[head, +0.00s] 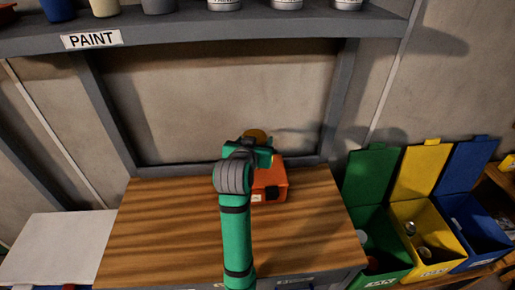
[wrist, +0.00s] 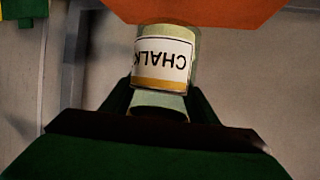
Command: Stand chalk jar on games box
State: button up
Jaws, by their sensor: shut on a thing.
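The chalk jar (wrist: 163,62) shows in the wrist view, pale with a white CHALK label that reads upside down in the picture. My gripper (wrist: 158,105) is shut on it, with dark green fingers on both sides. The orange games box (wrist: 195,10) fills the top of that view, right by the jar's far end; I cannot tell whether they touch. In the head view the games box (head: 272,188) is on the wooden top, partly behind my arm. My gripper (head: 262,155) is at its back edge there, and a mustard round top, likely the jar's, shows just behind.
The wooden worktop (head: 165,225) is clear on both sides of my arm. A grey shelf marked PAINT (head: 200,33) with several cans hangs above. Open green, yellow (head: 425,230) and blue bins stand to the right. A white surface (head: 55,245) lies at the left.

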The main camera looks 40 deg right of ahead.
jog(key=f, duration=0.3)
jog(key=shift+w+d+f, duration=0.1)
jog(key=shift+d+f, duration=0.1)
jog(key=shift+d, duration=0.05)
jog(key=shift+w, duration=0.1)
jog(key=shift+s+f, duration=0.1)
jog(key=shift+s, duration=0.1)
jog(key=o, duration=1.2)
jog(key=shift+f, duration=0.1)
jog(key=shift+s+a+r, duration=0.1)
jog(key=shift+a+r, duration=0.1)
jog(key=shift+r, duration=0.05)
jog(key=v, duration=1.1)
jog(key=shift+a, duration=0.25)
